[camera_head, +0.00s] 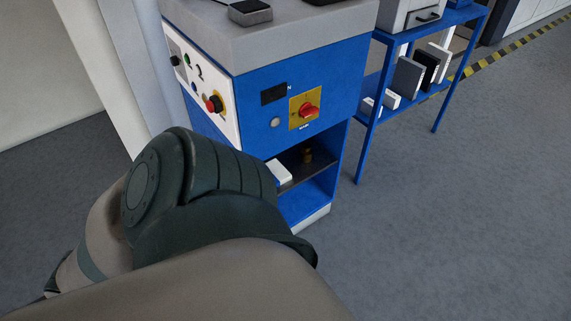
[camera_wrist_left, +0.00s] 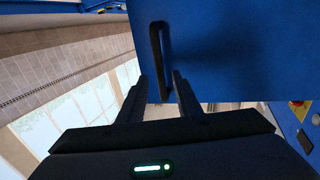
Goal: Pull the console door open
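The blue console (camera_head: 330,80) stands at the upper middle of the head view. Its lower compartment (camera_head: 315,185) is uncovered on the right side, showing a shelf. The door is hidden behind my left arm there. In the left wrist view the blue door (camera_wrist_left: 235,50) fills the upper right, with a long black bar handle (camera_wrist_left: 157,45). My left gripper (camera_wrist_left: 160,76) is open, with one finger on each side of the handle's lower end. Whether either finger touches it I cannot tell. My right gripper is not in view.
The console carries a red rotary switch (camera_head: 308,110) on a yellow plate and a red button (camera_head: 214,103) on a white side panel. A white box (camera_head: 279,173) lies in the compartment. A blue shelf rack (camera_head: 400,90) stands at the right. The floor (camera_head: 460,220) at right is clear.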

